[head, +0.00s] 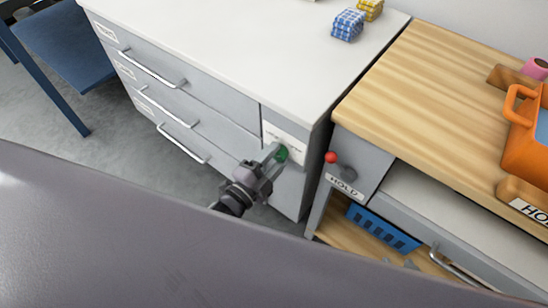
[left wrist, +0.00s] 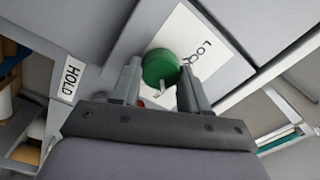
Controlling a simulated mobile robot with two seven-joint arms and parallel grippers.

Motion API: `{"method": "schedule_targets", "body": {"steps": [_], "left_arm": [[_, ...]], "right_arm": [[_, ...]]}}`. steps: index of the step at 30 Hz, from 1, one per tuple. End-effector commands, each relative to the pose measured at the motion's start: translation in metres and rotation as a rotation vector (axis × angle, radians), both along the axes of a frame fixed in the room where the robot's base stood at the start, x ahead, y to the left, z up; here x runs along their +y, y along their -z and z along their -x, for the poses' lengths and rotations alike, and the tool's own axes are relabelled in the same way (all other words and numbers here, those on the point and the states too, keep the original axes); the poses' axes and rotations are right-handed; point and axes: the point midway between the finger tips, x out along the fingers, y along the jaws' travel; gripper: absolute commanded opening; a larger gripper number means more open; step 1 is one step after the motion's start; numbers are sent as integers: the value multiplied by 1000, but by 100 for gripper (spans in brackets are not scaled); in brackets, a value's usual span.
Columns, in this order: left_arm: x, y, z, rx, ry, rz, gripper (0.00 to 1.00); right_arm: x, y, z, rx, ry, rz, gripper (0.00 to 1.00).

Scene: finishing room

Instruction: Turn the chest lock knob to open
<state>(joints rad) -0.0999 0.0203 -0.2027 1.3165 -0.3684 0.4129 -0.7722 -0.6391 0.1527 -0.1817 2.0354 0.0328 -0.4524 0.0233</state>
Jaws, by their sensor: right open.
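The chest (head: 205,55) has a white top and grey drawers with bar handles. Its green lock knob (head: 282,154) sits on a white plate at the right of the front. My left gripper (head: 275,155) is at the knob, one finger on each side. In the left wrist view the green knob (left wrist: 160,67) lies between the fingertips, which appear to touch it. A pale pointer on the knob points toward the gripper's palm. The plate (left wrist: 188,38) reads "LOC", the rest hidden behind a finger. A small red mark shows beside the left finger. My right gripper is not in view.
A wooden-topped bench (head: 425,75) stands close to the chest's right, with a red ball-ended knob (head: 331,157) and a HOLD label. An orange container (head: 525,130) stands on it. A blue basket (head: 383,228) is below. Blue furniture stands far left.

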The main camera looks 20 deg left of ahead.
Motion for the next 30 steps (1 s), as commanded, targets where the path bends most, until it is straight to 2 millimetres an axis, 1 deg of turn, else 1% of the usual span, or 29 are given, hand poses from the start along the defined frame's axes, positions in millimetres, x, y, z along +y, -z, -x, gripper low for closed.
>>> {"method": "schedule_targets", "body": {"steps": [1,2,10,13,17,24,30], "left_arm": [[0,1,1,2,0,-3,60],[0,1,1,2,0,-3,69],[0,0,0,1,0,0,69],[2,1,4,2,0,-1,69],[7,1,18,3,0,-1,69],[19,3,51,3,0,-1,69],[24,3,66,2,0,-1,69]], "right_arm": [[0,0,0,-2,-2,2,43],[0,0,-1,-2,-2,3,43],[-1,0,-1,-2,-3,4,43],[0,-1,-1,-2,-3,4,43],[0,-3,-1,-3,-3,3,43],[0,-4,-1,-3,1,0,43],[1,-4,-1,-1,4,-2,43]]}}
